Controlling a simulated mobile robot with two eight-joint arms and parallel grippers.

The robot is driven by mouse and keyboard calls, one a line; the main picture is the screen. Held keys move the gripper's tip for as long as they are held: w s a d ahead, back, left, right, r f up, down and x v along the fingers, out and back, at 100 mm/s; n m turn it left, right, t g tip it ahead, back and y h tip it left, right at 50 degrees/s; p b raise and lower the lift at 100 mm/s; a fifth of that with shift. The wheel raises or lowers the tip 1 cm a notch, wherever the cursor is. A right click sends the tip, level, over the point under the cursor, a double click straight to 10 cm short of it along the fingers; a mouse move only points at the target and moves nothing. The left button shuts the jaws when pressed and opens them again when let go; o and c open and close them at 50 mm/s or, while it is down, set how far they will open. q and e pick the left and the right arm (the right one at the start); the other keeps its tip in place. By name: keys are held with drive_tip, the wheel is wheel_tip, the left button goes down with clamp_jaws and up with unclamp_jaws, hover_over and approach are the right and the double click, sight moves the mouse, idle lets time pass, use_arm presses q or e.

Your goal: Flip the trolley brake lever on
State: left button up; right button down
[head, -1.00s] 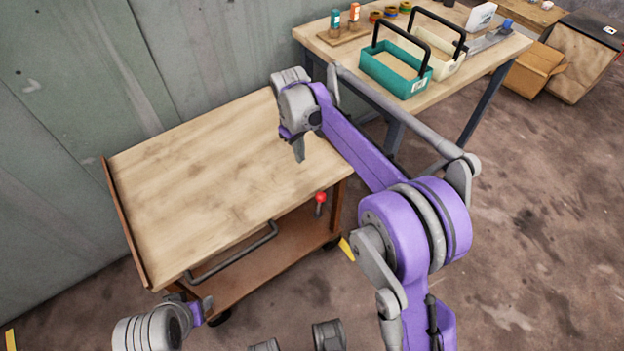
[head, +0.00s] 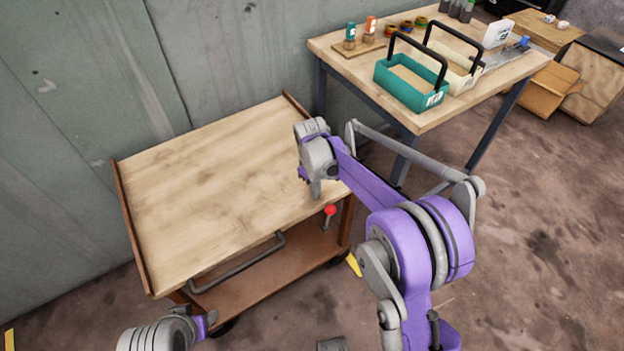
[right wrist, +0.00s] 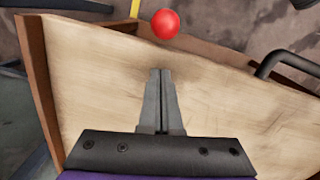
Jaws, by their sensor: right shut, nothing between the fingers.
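The trolley (head: 225,190) has a wooden top, brown sides and a lower shelf. Its brake lever, a short grey rod with a red ball knob (head: 330,210), stands at the trolley's front right corner. The red knob also shows at the top of the right wrist view (right wrist: 165,23). My right gripper (head: 315,193) is shut and empty, pointing down just above and left of the knob in the head view, apart from it. In the right wrist view its closed fingers (right wrist: 158,85) point toward the knob with a gap between. Of my left arm, a part (head: 205,325) shows at the bottom left; its fingertips are unclear.
A dark handle bar (head: 238,264) runs along the trolley's front edge. A workbench (head: 430,115) with a teal tool tote (head: 410,88), a cream tote (head: 455,75) and bottles stands at the back right. A cardboard box (head: 550,90) lies beyond. The floor at right is clear.

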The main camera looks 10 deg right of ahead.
sight(329, 207)
drive_tip(key=shift+s+d+f, duration=0.1)
drive_tip(key=shift+s+d, duration=0.25)
drive_tip(key=shift+s, duration=0.3)
drive_tip(key=shift+s+d+f, duration=0.1)
drive_tip(key=shift+s+d, duration=0.25)
drive_tip(key=shift+s, duration=0.25)
drive_tip(key=shift+s, duration=0.1)
drive_tip(key=shift+s+d+r+t, duration=0.1)
drive_tip(key=shift+s+d+t, duration=0.15)
drive_tip(key=shift+s, duration=0.2)
drive_tip(key=shift+s+t, duration=0.1)
drive_tip(key=shift+t, duration=0.15)
drive_tip(key=shift+s+d+t+y, duration=0.3)
drive_tip(key=shift+s+t, duration=0.1)
drive_tip(key=shift+s, duration=0.4)
drive_tip(key=s+d+f+t+y+b, duration=0.2)
drive_tip(key=s+d+f+t+b, duration=0.2)
drive_tip(key=s, duration=0.9)
drive_tip(key=shift+d+f+t+y+b, duration=0.25)
drive_tip(key=shift+f+t+b, duration=1.55)
drive_tip(key=shift+f+b, duration=1)
drive_tip(key=shift+s+f, duration=0.1)
drive_tip(key=shift+f, duration=0.1)
